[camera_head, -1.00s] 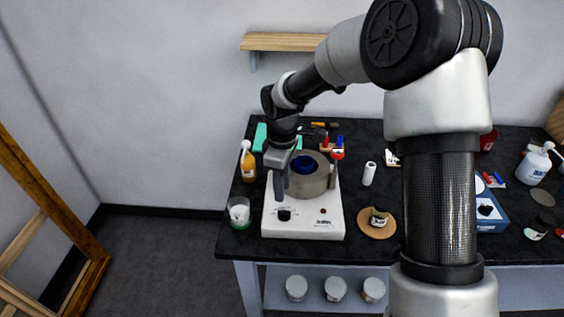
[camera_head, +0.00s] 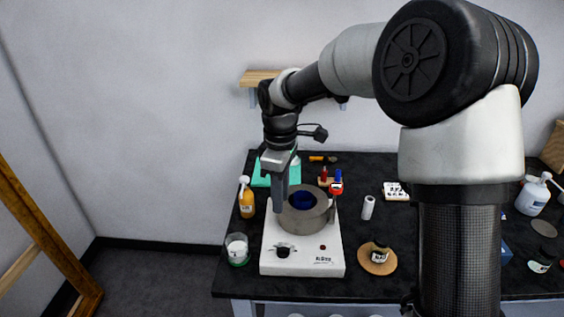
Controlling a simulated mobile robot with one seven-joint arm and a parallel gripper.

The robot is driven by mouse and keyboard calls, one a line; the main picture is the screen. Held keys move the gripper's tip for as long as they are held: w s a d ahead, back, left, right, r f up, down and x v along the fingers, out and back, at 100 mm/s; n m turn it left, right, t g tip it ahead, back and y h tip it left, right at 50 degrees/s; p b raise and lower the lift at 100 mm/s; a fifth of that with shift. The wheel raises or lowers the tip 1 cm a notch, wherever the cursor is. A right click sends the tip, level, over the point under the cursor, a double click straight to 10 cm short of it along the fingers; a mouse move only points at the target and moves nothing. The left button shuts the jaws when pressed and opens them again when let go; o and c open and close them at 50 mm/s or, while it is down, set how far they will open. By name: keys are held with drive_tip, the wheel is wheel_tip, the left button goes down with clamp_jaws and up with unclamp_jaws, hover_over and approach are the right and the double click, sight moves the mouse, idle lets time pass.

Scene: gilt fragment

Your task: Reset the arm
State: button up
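My arm reaches in from the right across the view.
On the black table (camera_head: 349,276), an orange bottle (camera_head: 246,200) and a white jar with a green base (camera_head: 237,249) stand left of the device. A small jar sits on a round cork mat (camera_head: 366,263) to the right, near a white cylinder (camera_head: 368,207). A wooden shelf (camera_head: 258,76) is on the wall.

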drive_tip(key=s+d+r+m+t, duration=0.1)
drive_tip(key=s+d+r+m, duration=0.35)
drive_tip(key=r, duration=0.25)
drive_tip(key=s+d+r+m+t, duration=0.2)
drive_tip(key=s+d+m, duration=0.3)
drive_tip(key=s, duration=0.4)
drive_tip(key=s+d+r+m+t, duration=0.2)
drive_tip(key=s+d+m, duration=0.3)
drive_tip(key=s, duration=0.5)
drive_tip(key=shift+d+r+t, duration=0.3)
drive_tip(key=shift+r, duration=0.5)
drive_tip(key=shift+s, duration=0.1)
